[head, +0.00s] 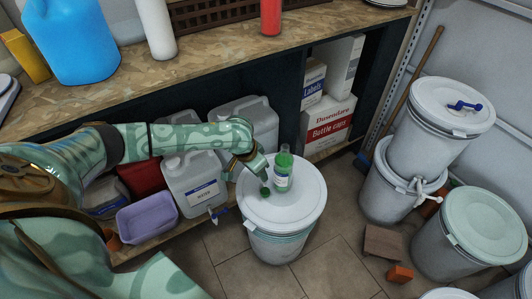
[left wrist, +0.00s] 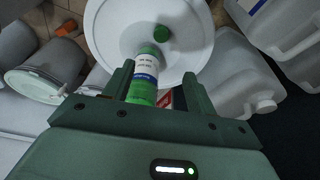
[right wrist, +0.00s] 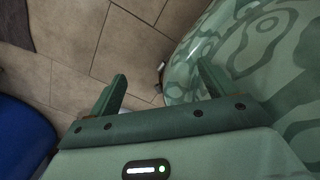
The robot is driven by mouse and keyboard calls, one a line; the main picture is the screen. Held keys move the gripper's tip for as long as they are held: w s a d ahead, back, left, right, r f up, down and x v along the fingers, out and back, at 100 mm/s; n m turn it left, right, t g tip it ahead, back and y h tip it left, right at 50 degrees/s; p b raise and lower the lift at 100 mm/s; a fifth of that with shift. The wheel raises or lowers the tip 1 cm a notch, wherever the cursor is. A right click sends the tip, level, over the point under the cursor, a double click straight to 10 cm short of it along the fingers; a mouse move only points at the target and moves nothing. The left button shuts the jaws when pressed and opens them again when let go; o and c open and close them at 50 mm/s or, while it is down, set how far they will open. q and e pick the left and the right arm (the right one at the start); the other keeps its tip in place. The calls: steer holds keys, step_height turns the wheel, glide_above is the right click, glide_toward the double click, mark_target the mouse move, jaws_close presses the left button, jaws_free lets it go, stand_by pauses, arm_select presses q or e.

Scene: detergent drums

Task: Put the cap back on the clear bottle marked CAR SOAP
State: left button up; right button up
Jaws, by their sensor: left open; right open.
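The clear bottle (head: 283,175) holds green liquid and stands upright on a white drum lid (head: 305,205). Its label is too small to read. The green cap (head: 265,191) lies on the lid in front and left of the bottle, apart from it. My left gripper (head: 261,168) is open and empty, just left of the bottle and above the cap. In the left wrist view the bottle (left wrist: 146,70) appears between the spread fingers (left wrist: 158,88), and the cap (left wrist: 161,33) lies beyond it. My right gripper (right wrist: 160,88) is open and empty over the floor.
White jugs (head: 195,185) and a purple tub (head: 147,216) sit on the low shelf to the left. Stacked white drums (head: 430,125) and a green-lidded drum (head: 480,222) stand to the right. A wooden block (head: 383,242) lies on the tiled floor. The workbench (head: 220,45) runs behind.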

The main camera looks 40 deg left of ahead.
arm_select(q)
steer(key=b, duration=0.6)
glide_above(265, 191)
steer(key=s, duration=0.2)
step_height(265, 191, down, 10)
steer(key=shift+w+f, duration=0.1)
steer(key=shift+w, duration=0.05)
steer(key=shift+w+f+b, duration=0.15)
steer(key=shift+f+b, duration=0.1)
steer(key=shift+b, duration=0.05)
arm_select(e)
steer(key=shift+g, duration=0.4)
steer(key=f, duration=0.2)
steer(key=s+f, duration=0.1)
steer(key=s+d+f, duration=0.1)
steer(key=f, duration=0.1)
steer(key=shift+f, duration=0.3)
arm_select(q)
steer(key=shift+r, duration=0.15)
arm_select(e)
steer(key=shift+w, duration=0.1)
